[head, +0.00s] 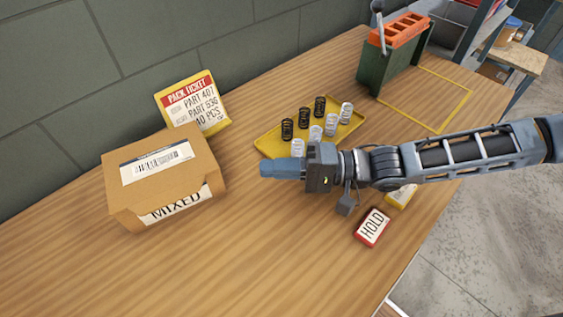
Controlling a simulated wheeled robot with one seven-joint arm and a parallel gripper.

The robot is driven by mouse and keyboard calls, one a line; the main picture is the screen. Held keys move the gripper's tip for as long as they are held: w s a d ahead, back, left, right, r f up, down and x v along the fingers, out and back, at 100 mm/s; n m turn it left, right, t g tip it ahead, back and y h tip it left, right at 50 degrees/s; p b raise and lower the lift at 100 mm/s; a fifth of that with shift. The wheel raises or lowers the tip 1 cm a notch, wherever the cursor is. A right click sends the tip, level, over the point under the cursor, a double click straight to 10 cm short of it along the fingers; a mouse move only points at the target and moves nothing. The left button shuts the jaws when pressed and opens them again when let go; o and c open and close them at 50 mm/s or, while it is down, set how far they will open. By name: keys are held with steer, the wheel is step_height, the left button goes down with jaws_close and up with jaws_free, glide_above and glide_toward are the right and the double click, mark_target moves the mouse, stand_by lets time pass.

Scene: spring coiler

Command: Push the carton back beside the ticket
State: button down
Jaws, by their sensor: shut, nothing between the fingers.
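The carton (183,177) is a closed brown box on the wooden table at the left. It has a barcode label on top and a "MIXED" label on its front face. The pack ticket (194,104) is a yellow-framed card with a red heading, leaning up near the wall behind the carton's right side. The carton's back edge overlaps the ticket's lower left in the picture; I cannot tell if they touch. My gripper (266,169) is shut and empty, pointing left over the table. It is to the right of the carton with a gap of bare table between them.
A yellow tray (268,147) with several dark and light springs lies behind my gripper. A green box (384,70) with an orange top stands at the back right beside a yellow outline. A red "HOLD" block (373,228) lies near the front edge. The front left table is clear.

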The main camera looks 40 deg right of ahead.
mark_target(212, 178)
steer(key=p+x, duration=0.1)
steer(key=x, duration=0.5)
steer(key=shift+w+a, duration=0.2)
steer(key=shift+a+p, duration=0.35)
steer(key=shift+a, duration=1.25)
steer(key=shift+d, duration=0.15)
steer(key=shift+s, duration=0.1)
